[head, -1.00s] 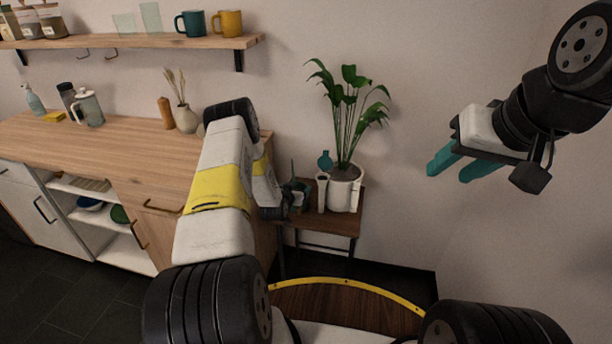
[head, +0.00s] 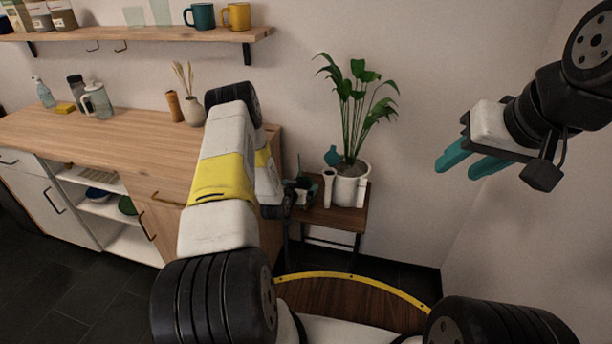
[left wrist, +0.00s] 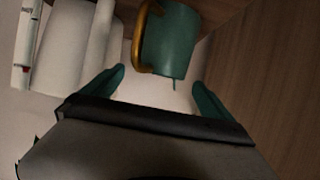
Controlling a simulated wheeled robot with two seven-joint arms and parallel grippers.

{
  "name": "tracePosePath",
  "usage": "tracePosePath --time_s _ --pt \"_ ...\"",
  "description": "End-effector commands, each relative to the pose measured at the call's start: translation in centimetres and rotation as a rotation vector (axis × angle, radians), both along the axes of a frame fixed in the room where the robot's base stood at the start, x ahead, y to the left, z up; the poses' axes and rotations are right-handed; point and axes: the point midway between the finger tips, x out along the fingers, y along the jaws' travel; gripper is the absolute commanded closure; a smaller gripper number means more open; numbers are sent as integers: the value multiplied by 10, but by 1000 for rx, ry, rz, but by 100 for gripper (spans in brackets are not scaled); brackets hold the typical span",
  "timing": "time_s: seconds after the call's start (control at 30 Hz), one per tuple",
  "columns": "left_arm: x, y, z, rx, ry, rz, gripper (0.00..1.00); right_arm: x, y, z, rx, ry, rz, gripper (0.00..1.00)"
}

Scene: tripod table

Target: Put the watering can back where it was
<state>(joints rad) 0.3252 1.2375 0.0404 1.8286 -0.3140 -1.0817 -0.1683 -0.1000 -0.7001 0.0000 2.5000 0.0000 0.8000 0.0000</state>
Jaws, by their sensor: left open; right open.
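The watering can (left wrist: 176,42), dark green with a gold handle, is at the top centre of the left wrist view. In the head view only a small green part of it (head: 304,183) shows on the small side table (head: 335,219), partly hidden by my left gripper. My left gripper (head: 289,200) is open at the table's left side. In the left wrist view its teal fingers (left wrist: 159,84) are spread, with the can just beyond and between the tips. I cannot tell whether they touch it. My right gripper (head: 466,165) is open and empty, raised at the right.
A potted plant (head: 350,188) in a white pot stands on the side table, with a white cylinder (head: 329,188) and a teal round object (head: 332,156) close by. The wooden counter (head: 110,145) is to the left. A shelf with mugs (head: 202,16) is above it.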

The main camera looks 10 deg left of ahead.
Motion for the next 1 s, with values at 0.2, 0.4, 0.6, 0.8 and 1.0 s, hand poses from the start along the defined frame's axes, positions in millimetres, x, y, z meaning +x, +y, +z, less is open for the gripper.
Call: tracePosePath --time_s 0.2,0.4,0.6,0.8,1.0 --pt "-44 3 19 -1 2 0 2 0 0 0 0 0 0 58" --pt "-67 5 29 0 0 0 2 0 0 0 0 0 0 58" --pt "-62 6 57 16 18 -10 2 0 0 0 0 0 0 58" --pt "-49 3 146 54 110 -27 2 0 0 0 0 0 0 58" --pt "-71 -8 245 69 220 -25 2 0 0 0 0 0 0 58"
